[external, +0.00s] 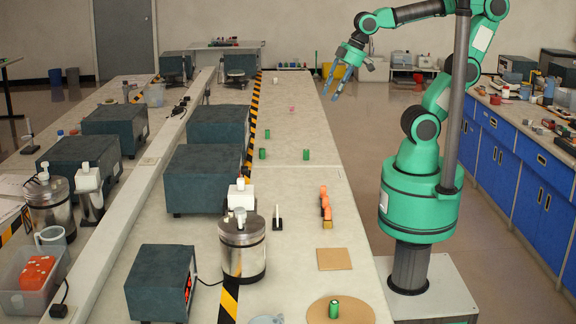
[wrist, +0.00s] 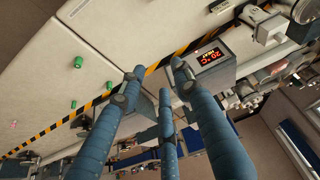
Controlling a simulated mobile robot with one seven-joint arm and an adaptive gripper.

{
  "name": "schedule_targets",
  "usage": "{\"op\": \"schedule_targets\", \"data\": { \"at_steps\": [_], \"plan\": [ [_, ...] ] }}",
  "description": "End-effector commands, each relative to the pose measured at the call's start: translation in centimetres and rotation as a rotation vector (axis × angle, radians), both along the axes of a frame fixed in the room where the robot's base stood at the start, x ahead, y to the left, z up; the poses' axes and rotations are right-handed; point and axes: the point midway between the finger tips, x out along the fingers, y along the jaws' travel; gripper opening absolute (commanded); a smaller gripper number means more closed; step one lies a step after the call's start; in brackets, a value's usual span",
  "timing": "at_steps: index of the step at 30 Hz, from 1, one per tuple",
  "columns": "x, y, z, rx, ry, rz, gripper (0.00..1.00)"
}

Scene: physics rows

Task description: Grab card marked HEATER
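I cannot make out a card marked HEATER in either view; no such lettering is readable. A small pale upright piece on a black foot (external: 278,222) stands on the bench right of the steel canister, but any marking on it is too small to read. My gripper (external: 333,88) is raised beside the far part of the bench, clear of the surface. In the wrist view my gripper (wrist: 160,76) has its three blue fingers spread apart with nothing held between them.
The long bench (external: 300,120) carries dark instrument boxes (external: 205,178), a steel canister (external: 242,258), green cylinders (external: 306,155), orange pieces (external: 326,208) and a square brown mat (external: 333,259). A box with a red display (wrist: 209,57) shows beyond the fingers. The bench's right strip is mostly clear.

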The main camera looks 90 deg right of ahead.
Motion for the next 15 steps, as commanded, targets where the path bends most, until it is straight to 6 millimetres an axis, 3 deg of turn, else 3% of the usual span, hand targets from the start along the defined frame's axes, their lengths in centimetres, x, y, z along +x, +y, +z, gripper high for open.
{"op": "schedule_targets", "data": {
  "at_steps": [7, 15],
  "plan": [
    [5.5, 3.2, -0.1, -0.064, 0.068, 0.207, 0.32],
    [10.9, 7.3, -1.9, -0.128, 0.132, 0.438, 0.32]
  ]
}}
